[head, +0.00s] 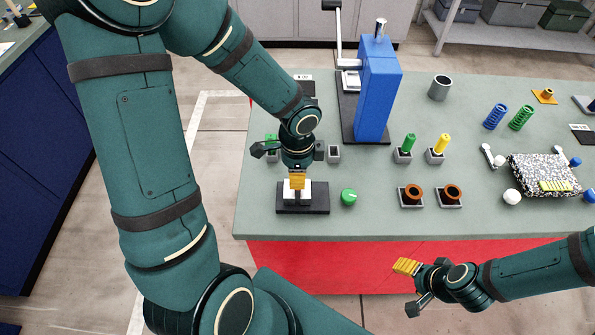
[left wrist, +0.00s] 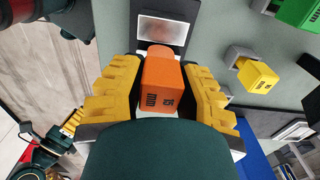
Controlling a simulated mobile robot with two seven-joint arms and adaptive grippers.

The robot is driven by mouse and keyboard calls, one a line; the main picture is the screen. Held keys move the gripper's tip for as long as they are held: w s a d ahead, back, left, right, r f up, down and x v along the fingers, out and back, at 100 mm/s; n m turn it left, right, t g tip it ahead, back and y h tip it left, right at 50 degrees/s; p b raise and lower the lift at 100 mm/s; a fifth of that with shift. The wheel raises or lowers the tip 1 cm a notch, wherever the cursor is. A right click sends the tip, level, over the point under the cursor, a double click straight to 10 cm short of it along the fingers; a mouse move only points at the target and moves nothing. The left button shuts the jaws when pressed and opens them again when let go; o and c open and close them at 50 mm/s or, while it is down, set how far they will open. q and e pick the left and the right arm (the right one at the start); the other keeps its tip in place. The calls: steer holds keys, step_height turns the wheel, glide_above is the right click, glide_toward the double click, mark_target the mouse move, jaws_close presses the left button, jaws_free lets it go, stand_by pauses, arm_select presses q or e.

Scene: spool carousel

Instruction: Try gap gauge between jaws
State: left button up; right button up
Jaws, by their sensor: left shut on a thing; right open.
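My left gripper (head: 297,182) points down over the white jaws (head: 291,193) on a black base (head: 318,205) near the bench's front left. In the left wrist view, its yellow fingers (left wrist: 155,90) are shut on an orange block (left wrist: 161,82), the gap gauge. White edges show below the fingers. Whether the gauge sits between the jaws or just above them, I cannot tell. My right gripper (head: 406,266) is open and empty in front of the bench's red front, well away from the jaws.
A yellow block (left wrist: 258,75) stands in a grey holder beside my left gripper, with a green block (left wrist: 299,12) beyond. A green knob (head: 348,197) sits right of the base. The blue press (head: 376,95) stands behind. Brown rings (head: 411,194) lie to the right.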

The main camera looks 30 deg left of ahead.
arm_select(q)
steer(key=shift+f+b, duration=0.25)
steer(key=shift+b, duration=0.05)
stand_by(0.6)
stand_by(0.8)
steer(key=shift+r+p, duration=2.3)
steer(key=shift+r, duration=0.35)
steer(key=shift+r+p, duration=0.65)
steer(key=shift+r, duration=0.5)
